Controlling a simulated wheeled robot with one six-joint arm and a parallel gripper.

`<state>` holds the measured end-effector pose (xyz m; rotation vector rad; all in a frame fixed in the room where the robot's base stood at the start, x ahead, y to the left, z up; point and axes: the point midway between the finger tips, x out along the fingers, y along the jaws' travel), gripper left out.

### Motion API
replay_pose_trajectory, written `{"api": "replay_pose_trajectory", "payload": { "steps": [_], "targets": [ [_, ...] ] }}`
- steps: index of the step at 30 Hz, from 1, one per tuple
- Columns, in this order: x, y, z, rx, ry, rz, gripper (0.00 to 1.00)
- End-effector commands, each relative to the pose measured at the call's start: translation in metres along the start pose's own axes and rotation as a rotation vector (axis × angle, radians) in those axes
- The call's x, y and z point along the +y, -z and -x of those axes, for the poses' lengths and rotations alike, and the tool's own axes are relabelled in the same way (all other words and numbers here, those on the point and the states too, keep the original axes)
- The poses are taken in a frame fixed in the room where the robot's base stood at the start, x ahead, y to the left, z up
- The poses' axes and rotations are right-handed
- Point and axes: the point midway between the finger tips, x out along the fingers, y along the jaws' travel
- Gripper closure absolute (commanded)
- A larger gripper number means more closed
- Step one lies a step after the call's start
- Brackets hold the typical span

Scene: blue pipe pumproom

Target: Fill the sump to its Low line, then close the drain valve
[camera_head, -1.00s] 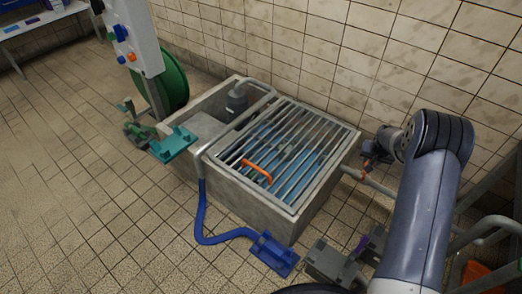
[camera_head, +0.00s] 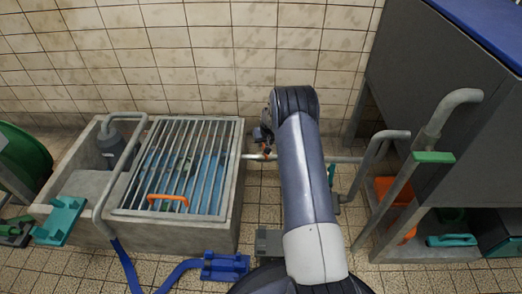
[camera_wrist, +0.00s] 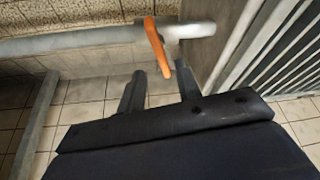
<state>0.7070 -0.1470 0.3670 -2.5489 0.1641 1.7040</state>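The concrete sump (camera_head: 228,210) stands against the wall with blue water (camera_head: 205,170) under its bar grate (camera_head: 181,125). I cannot make out a Low line or read the water level. The drain valve's orange lever (camera_wrist: 157,45) is on the grey pipe (camera_wrist: 75,47) leaving the sump's right side; it lies across the pipe in the wrist view. My gripper (camera_wrist: 160,70) is open, its two dark fingers apart, with the lever's lower end between or just beyond the tips. I cannot tell if they touch. In the head view my gripper (camera_head: 263,138) is small beside the valve.
An orange handle (camera_head: 168,198) lies on the grate. A grey pump (camera_head: 110,145) sits in the sump's left compartment. A blue hose (camera_head: 128,268) runs over the floor to a blue bracket (camera_head: 225,266). A standing pipe with a green tag (camera_head: 434,157) and a grey cabinet (camera_head: 440,80) are at right.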

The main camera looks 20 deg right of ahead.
Motion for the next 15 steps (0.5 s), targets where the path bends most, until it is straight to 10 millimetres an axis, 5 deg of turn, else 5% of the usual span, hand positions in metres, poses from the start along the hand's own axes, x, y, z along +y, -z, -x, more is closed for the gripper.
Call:
{"api": "replay_pose_trajectory", "payload": {
  "steps": [6, 15],
  "targets": [
    [0.0, -0.002, -0.043, 0.0, 0.0, 0.0, 0.67],
    [0.0, 0.0, -0.059, 0.001, -0.001, 0.0, 0.67]
  ]
}}
